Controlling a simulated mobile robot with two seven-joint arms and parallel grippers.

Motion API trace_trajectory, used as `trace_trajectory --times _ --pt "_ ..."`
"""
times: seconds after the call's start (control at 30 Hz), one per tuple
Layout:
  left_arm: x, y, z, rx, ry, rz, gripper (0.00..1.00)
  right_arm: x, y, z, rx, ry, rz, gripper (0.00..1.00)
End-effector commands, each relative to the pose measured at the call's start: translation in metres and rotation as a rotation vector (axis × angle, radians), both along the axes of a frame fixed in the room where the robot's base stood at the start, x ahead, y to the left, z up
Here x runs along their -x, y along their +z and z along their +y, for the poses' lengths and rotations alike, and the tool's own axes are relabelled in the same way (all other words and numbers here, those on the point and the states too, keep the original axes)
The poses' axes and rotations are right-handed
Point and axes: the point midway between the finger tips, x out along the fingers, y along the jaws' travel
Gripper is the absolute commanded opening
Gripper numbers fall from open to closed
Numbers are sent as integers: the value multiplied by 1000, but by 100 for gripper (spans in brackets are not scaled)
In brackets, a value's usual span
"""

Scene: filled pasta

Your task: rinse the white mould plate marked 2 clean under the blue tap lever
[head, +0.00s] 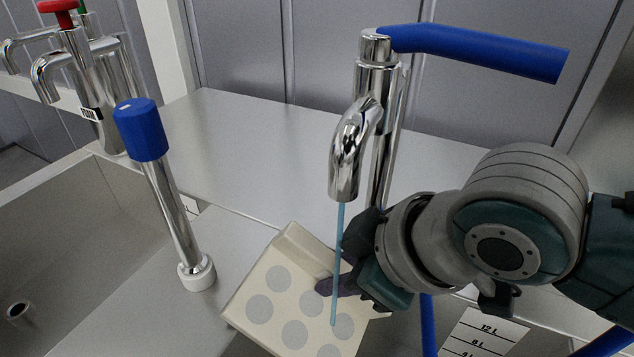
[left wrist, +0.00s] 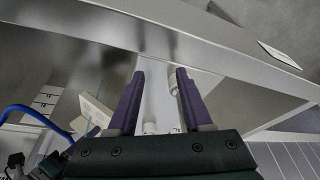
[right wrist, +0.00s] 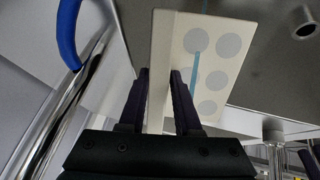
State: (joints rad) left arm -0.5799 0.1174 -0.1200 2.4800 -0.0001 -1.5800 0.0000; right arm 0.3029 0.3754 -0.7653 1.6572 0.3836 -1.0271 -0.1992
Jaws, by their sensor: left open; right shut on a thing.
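The white mould plate (head: 261,308) is an off-white slab with several round grey cells, tilted under the spout; no number shows. My right gripper (head: 335,285) is shut on its edge; the right wrist view (right wrist: 160,95) shows the fingers on both sides of it. The chrome tap (head: 349,150) has a blue lever (head: 480,52) pointing right. A thin blue water stream (head: 338,250) falls from its spout onto the plate. I cannot tell whether residue is left in the cells. My left gripper (left wrist: 160,76) is open and empty, outside the head view.
A chrome post with a blue cap (head: 141,130) stands left of the plate. Taps with a red handle (head: 58,5) and a green one stand at the back left. A sink basin (head: 60,240) lies at the left. A litre scale (head: 485,332) shows at lower right.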

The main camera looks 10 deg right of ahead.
Motion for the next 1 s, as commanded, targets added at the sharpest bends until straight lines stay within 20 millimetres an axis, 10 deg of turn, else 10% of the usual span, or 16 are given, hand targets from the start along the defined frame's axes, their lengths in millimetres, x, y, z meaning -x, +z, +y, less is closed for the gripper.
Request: trace_trajectory --times 1.0 --pt "0 -5 0 0 -1 0 50 -28 -1 -12 4 -2 -2 0"
